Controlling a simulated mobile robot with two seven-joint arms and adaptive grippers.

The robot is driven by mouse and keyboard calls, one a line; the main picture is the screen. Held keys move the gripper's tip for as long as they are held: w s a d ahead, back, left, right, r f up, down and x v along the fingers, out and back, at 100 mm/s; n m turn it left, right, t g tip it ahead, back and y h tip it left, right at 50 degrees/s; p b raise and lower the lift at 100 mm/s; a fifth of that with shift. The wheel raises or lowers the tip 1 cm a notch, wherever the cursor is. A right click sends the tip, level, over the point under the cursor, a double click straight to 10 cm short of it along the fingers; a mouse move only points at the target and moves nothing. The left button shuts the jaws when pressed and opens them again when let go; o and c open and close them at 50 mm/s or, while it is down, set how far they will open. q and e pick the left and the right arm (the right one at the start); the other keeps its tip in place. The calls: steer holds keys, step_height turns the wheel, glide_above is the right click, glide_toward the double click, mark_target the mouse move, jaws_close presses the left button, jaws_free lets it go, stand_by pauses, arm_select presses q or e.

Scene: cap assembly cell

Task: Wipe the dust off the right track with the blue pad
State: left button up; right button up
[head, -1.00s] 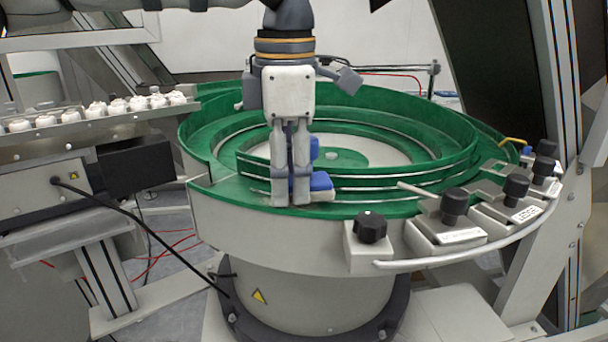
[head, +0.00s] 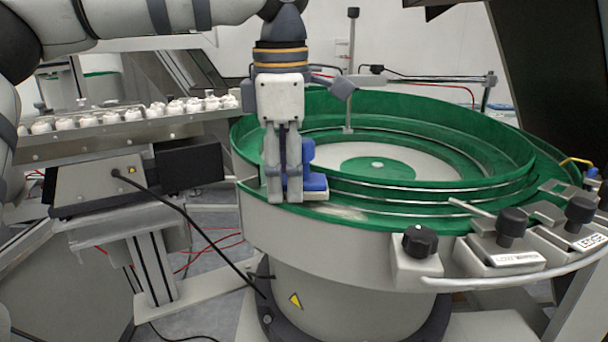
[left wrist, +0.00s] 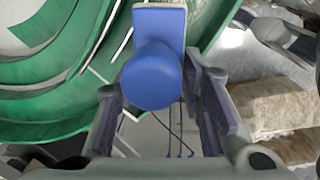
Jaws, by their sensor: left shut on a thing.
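My left gripper (head: 283,198) points down at the left front of the green bowl feeder and is shut on the blue pad (head: 314,183). In the left wrist view the pad (left wrist: 152,22) has a round blue knob (left wrist: 151,78) between the fingers. The pad is low over the green outer track (head: 400,221); I cannot tell whether it touches. A pale dusty patch (head: 346,213) lies on this track just right of the pad. The fingers hide part of the pad and track. My right gripper is not in view.
A rail with several white caps (head: 130,113) stands at the left. A black knob (head: 419,241) and labelled blocks (head: 500,252) line the bowl's front right. A thin post (head: 350,70) rises behind the bowl. A black cable (head: 200,216) hangs at the left.

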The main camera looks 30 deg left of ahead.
mark_target(284, 179)
arm_select(q)
steer(key=shift+a+f, duration=0.15)
steer(key=shift+f, duration=0.05)
steer(key=shift+r, duration=3.1)
steer(key=shift+r, duration=1.5)
